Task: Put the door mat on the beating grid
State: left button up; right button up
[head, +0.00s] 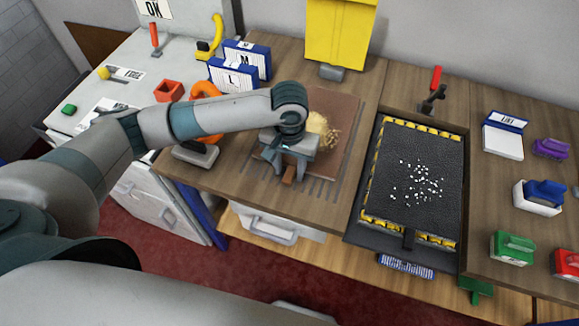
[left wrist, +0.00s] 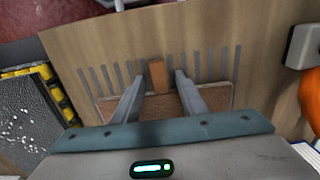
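The brown door mat (head: 345,128) lies flat on the wooden bench, with a tan crumbly patch on top. Its near edge shows in the left wrist view (left wrist: 215,98), with a small brown tab (left wrist: 158,75) sticking out. Grey parallel bars like a grid (head: 318,188) run out from under this edge; they also show in the left wrist view (left wrist: 222,66). My left gripper (head: 282,172) is over the near edge. Its fingers (left wrist: 159,76) are open on either side of the tab, with small gaps. My arm hides part of the mat. My right gripper is out of view.
A black speckled panel (head: 415,170) with yellow-and-black edging lies to the right. A red-handled clamp (head: 433,90) is behind it. A yellow bin (head: 340,30) stands at the back. An orange-handled tool (head: 205,125) is left of the mat.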

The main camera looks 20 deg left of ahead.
pick_arm(q)
jog(key=shift+r, duration=0.1)
notch_tip(320, 180, up, 12)
jog(key=b, duration=0.2)
dwell(0.5)
